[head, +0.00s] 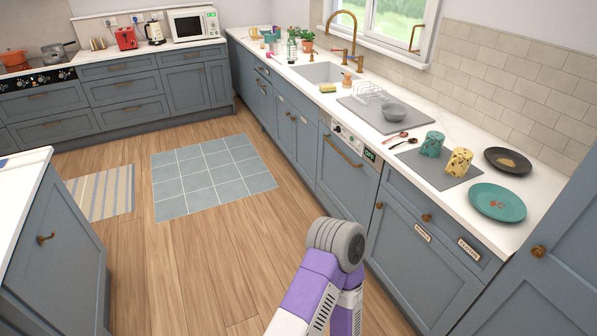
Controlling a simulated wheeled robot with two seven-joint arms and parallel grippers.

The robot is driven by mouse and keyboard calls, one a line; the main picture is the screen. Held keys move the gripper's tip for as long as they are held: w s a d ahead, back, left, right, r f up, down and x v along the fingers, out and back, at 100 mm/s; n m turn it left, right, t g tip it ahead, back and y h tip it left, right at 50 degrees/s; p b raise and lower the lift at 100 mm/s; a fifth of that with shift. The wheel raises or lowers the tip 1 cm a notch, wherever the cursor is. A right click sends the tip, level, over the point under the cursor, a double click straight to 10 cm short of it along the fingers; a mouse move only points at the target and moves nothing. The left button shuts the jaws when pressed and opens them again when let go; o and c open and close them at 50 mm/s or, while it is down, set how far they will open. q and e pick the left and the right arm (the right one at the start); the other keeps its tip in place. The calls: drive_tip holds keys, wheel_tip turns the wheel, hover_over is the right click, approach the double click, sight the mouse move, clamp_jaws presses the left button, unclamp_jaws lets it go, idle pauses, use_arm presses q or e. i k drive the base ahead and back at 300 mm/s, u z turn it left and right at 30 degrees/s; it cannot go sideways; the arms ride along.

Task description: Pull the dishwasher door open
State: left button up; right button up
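The dishwasher (345,187) is built into the right-hand run of blue cabinets, below the counter. Its front is a blue panel with a brass bar handle (343,152) across the upper part. Above the handle is a light control strip (352,140) with a knob and a lit green display. The door looks shut, flush with the cabinets beside it. One of my arms, purple and white with a grey round joint, comes in from the bottom, right of centre, in front of the cabinets. Neither of my grippers shows.
The wooden floor (210,250) in front of the dishwasher is clear. A blue tiled mat (212,177) and a striped rug (100,193) lie farther left. An island cabinet (55,245) stands at left. On the counter above are a drying mat, cups (459,162) and plates (497,202).

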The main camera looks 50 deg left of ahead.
sight(352, 184)
drive_tip(key=u, duration=1.95)
drive_tip(key=k, duration=1.3)
drive_tip(key=u, duration=0.85)
drive_tip(key=i, duration=3.4)
drive_tip(key=z, duration=0.65)
drive_tip(key=i, duration=1.55)
drive_tip(key=z, duration=2)
drive_tip(key=i, duration=0.9)
drive_tip(key=z, duration=0.65)
